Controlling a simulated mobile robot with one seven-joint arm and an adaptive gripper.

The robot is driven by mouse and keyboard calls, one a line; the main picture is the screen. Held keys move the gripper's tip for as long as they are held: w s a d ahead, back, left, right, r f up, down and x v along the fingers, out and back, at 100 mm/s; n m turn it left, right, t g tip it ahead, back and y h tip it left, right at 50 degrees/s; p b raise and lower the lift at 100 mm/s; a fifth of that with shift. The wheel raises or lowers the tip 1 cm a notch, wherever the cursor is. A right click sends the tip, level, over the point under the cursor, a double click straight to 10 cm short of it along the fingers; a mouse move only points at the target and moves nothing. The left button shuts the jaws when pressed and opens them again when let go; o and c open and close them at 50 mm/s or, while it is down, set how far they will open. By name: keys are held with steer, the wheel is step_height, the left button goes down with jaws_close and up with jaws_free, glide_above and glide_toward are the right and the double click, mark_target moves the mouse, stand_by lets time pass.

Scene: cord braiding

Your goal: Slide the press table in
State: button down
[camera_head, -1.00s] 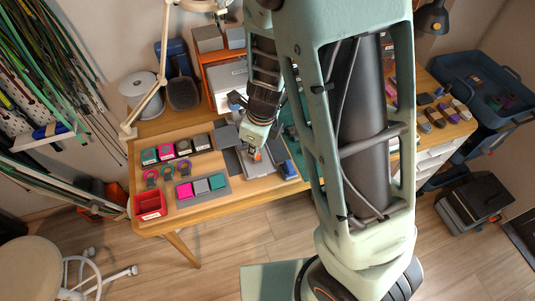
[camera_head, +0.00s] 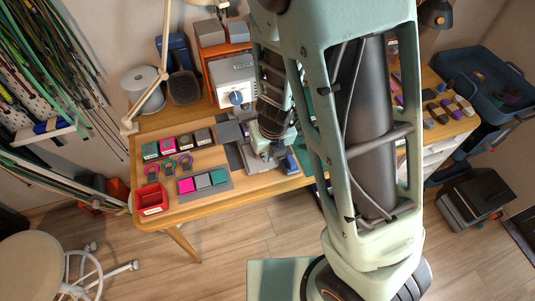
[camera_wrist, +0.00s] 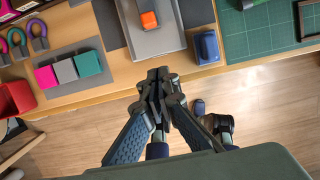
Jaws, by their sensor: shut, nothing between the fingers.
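The press (camera_head: 235,82) is a pale grey box with a blue knob, standing at the back of the wooden desk. The grey flat piece in front of it, which looks like the press table (camera_head: 257,165), lies near the desk's front edge. In the wrist view the press table (camera_wrist: 160,43) has a raised rim and carries a small orange-topped block (camera_wrist: 149,19). My gripper (camera_wrist: 158,76) is shut and empty, with its fingertips just off the table's front edge. In the head view my arm hides the fingertips and part of the press table.
Left is a grey holder with pink, grey and teal blocks (camera_wrist: 66,71), then a red bin (camera_wrist: 15,98). Open floor (camera_wrist: 75,135) lies in front of the desk.

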steer(key=b+x, duration=0.4)
steer(key=x, duration=0.3)
steer(key=shift+s, duration=0.1)
steer(key=w, duration=0.1)
steer(key=w+p, duration=0.1)
steer(key=shift+w+a+r, duration=0.25)
steer(key=shift+w+a, duration=0.25)
steer(key=shift+w, duration=0.5)
